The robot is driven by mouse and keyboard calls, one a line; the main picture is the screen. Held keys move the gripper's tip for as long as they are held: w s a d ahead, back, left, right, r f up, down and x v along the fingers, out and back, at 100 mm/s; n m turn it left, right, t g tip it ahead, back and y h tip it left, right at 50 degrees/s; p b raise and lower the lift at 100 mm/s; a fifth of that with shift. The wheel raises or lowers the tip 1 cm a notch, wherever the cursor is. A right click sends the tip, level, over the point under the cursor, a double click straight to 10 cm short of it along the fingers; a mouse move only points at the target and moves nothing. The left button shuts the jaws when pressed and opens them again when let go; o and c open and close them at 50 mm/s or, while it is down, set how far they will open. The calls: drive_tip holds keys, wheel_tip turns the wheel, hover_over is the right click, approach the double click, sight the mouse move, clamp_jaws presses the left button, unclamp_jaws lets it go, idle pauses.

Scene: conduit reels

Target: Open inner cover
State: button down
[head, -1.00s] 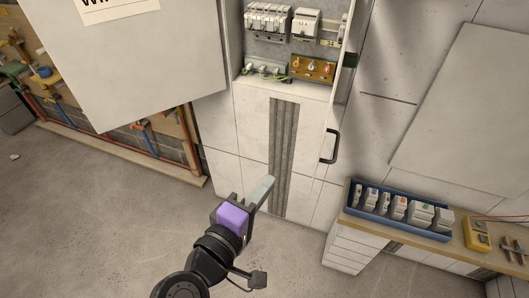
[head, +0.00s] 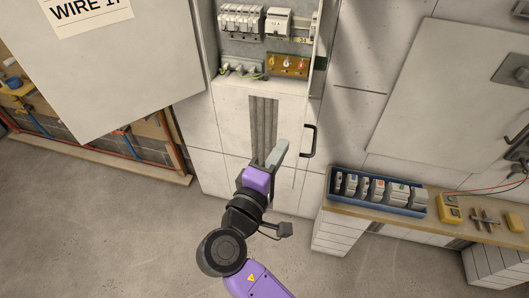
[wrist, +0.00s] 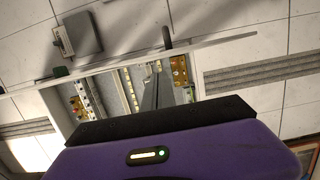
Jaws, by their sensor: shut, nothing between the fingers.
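My gripper (head: 279,152) is shut and empty. Its pale fingers point up toward the cabinet (head: 232,105) in the head view, left of and a little below a black bar handle (head: 310,141). A gap shows between fingers and handle in the picture; their depth apart is hard to judge. A narrow pale panel (head: 319,45), seen nearly edge-on, runs along the cabinet's right side and may be the inner cover. The upper compartment is exposed, with white breakers (head: 241,20) and a terminal block (head: 288,64). The wrist view also shows the handle (wrist: 167,37) and the open compartment.
A large outer door (head: 120,65) with a "WIRE 17" sign stands open at the left. A bench (head: 345,210) with a blue tray (head: 378,209) of modules and a yellow meter (head: 449,208) stands at the right. The floor in front is clear.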

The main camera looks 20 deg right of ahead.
drive_tip(key=shift+s+d, duration=0.45)
drive_tip(key=shift+d, duration=0.3)
